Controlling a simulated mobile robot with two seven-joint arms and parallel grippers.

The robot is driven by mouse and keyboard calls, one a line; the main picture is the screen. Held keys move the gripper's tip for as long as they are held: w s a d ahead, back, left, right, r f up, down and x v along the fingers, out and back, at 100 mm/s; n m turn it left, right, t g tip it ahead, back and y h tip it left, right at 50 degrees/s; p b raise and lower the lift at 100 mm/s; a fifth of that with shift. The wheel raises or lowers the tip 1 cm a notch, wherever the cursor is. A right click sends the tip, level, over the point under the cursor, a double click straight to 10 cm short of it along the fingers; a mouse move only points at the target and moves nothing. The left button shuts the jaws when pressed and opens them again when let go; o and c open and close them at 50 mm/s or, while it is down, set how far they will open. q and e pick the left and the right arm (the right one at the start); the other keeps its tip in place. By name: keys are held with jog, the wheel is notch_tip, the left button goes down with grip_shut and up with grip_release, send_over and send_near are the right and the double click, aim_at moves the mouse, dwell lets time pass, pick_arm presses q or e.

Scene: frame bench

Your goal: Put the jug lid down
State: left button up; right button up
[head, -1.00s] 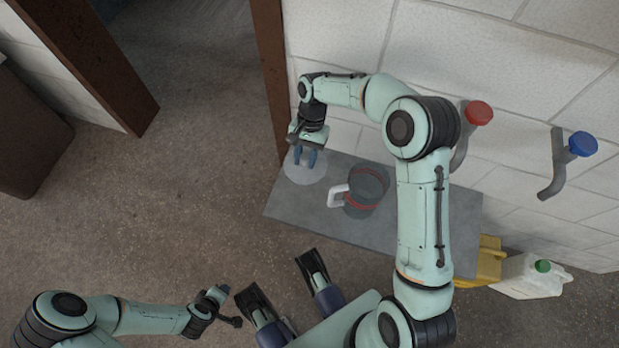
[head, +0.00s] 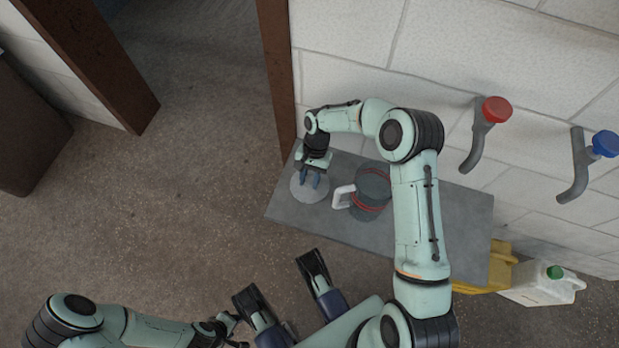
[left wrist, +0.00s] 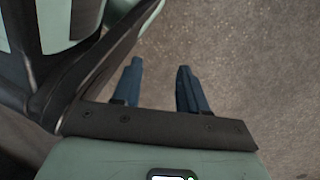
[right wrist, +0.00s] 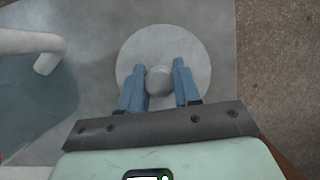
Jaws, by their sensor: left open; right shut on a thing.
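The jug lid (head: 310,196) is a pale round disc with a round knob. It is over the left end of the grey bench (head: 467,222). My right gripper (head: 309,180) is shut on its knob; the right wrist view shows the lid (right wrist: 190,40) flat, with the knob between the blue fingers (right wrist: 158,82). I cannot tell whether the lid touches the bench. The dark jug (head: 374,186) with red bands and a white handle stands just right of the lid, apart from it. My left gripper (left wrist: 160,88) is open and empty above the floor.
Red (head: 494,110) and blue (head: 604,144) taps stick out of the wall behind the bench. A yellow container (head: 497,268) and a white can (head: 540,287) with a green cap stand on the floor at the right. A brown door post (head: 277,70) rises behind the bench's left end.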

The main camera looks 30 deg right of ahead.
jog(key=shift+f, duration=0.15)
jog(key=o, duration=1)
pick_arm(q)
jog(key=shift+s, duration=0.15)
pick_arm(e)
jog(key=shift+o, duration=0.2)
jog(key=shift+r, duration=0.4)
pick_arm(q)
jog(key=shift+t, duration=0.7)
jog(key=w+r, duration=0.1)
jog(key=w+r+p, duration=0.1)
jog(key=w+p, duration=0.1)
jog(key=w, duration=0.1)
jog(key=shift+d+r, duration=0.3)
jog(key=shift+r, duration=0.1)
pick_arm(e)
jog(key=v, duration=0.7)
